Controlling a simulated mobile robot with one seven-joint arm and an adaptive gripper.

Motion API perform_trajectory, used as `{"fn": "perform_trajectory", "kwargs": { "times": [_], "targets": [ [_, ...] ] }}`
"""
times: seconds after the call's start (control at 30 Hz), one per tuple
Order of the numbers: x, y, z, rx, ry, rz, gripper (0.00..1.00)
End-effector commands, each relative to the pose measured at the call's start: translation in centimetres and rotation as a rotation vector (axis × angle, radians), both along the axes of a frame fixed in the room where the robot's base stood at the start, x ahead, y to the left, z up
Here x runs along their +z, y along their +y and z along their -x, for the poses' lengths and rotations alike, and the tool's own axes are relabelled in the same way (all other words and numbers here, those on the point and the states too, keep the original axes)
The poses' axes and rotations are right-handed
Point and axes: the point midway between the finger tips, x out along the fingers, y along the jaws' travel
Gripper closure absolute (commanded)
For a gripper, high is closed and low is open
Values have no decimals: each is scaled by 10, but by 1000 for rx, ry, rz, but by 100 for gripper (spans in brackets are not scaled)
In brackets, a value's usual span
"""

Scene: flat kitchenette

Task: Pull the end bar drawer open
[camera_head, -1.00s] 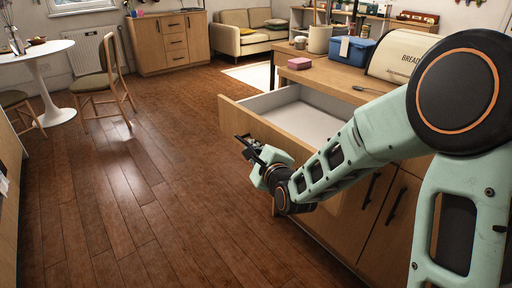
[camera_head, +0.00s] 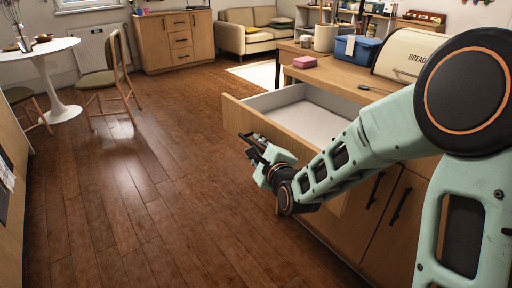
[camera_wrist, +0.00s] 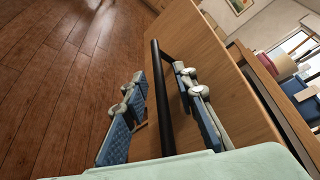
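The end bar drawer (camera_head: 300,112) stands well open from the wooden counter, and its pale, empty inside shows in the head view. Its wooden front (camera_wrist: 222,88) fills the middle right of the wrist view. The dark bar handle (camera_wrist: 162,100) runs between the two fingers of my gripper (camera_wrist: 160,75). Gaps show on both sides of the bar, so the fingers are around it, not closed on it. In the head view my gripper (camera_head: 255,147) is at the drawer front, and my arm hides part of the drawer and the counter.
Cupboard doors (camera_head: 385,205) with dark handles are below. The wooden floor (camera_head: 130,190) left of the drawer is clear. A chair (camera_head: 105,82) and round table (camera_head: 50,47) stand farther off.

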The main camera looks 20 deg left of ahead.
Motion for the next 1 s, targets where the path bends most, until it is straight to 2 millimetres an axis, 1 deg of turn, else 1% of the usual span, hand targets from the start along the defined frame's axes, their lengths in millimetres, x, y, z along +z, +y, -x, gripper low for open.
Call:
{"fn": "perform_trajectory", "kwargs": {
  "times": [0.17,0.4,0.53,0.7,1.0],
  "targets": [
    [4,-10,14,-1,-1,1,74],
    [12,-30,44,-1,-2,1,74],
    [15,-36,55,-1,0,1,74],
    [16,-39,61,1,0,1,74],
    [17,-39,61,2,-2,4,74]
  ]
}}
